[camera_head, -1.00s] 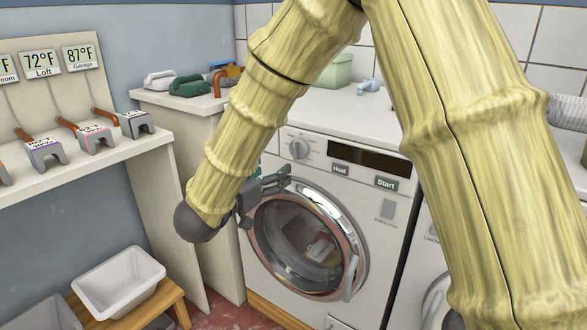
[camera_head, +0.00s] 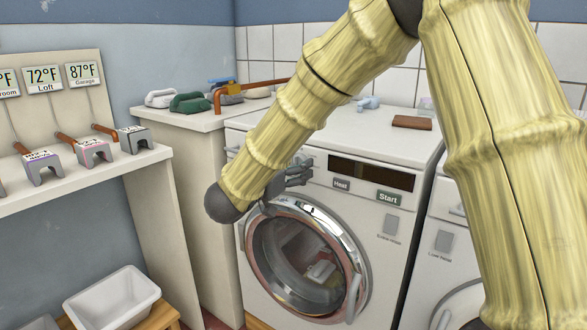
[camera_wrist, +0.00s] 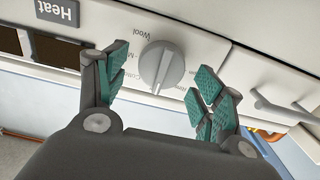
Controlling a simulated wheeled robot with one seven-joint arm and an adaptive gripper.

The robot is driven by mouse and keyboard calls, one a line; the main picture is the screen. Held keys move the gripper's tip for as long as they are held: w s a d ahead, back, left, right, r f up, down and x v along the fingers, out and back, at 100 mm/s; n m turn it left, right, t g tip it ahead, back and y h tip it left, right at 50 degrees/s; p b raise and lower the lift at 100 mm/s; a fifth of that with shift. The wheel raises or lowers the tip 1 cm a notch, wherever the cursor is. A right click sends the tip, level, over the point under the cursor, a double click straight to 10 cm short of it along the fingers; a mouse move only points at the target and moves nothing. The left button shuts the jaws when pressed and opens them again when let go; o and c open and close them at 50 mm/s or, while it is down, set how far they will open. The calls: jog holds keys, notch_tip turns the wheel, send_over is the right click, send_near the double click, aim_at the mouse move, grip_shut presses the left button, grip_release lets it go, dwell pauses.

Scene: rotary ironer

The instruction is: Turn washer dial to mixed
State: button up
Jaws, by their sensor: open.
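The washer dial (camera_wrist: 162,67) is a round grey knob with a raised grip bar, on the white washer's control panel. In the wrist view it sits between the two spread fingers of my gripper (camera_wrist: 160,85), just beyond their tips, with a gap on both sides. Labels ring the dial, among them "Wool"; others are partly hidden or too small to read. In the head view my gripper (camera_head: 297,172) is in front of the upper left of the washer (camera_head: 385,240) and the dial is mostly hidden behind it. My gripper is open and empty.
The Heat button (camera_head: 341,184), Start button (camera_head: 388,198) and dark display (camera_head: 370,173) are right of the dial. The round glass door (camera_head: 305,262) is shut below. A drawer handle (camera_wrist: 285,108) lies beside my gripper. A brown block (camera_head: 412,122) rests on the washer top.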

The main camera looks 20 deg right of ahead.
jog(key=shift+w+d, duration=0.25)
jog(key=shift+d, duration=0.05)
jog(key=c, duration=1)
jog(key=shift+m, duration=0.4)
jog(key=shift+s+d+f+m+b, duration=0.15)
jog(key=shift+m+b, duration=0.9)
jog(key=shift+m, duration=1.75)
jog(key=shift+a+f+m+b, duration=0.15)
jog(key=shift+m+b, duration=0.85)
jog(key=shift+m, duration=1.8)
jog(key=shift+s+d+f+m+b, duration=0.15)
jog(key=shift+m+b, duration=0.9)
jog(key=shift+m, duration=1.75)
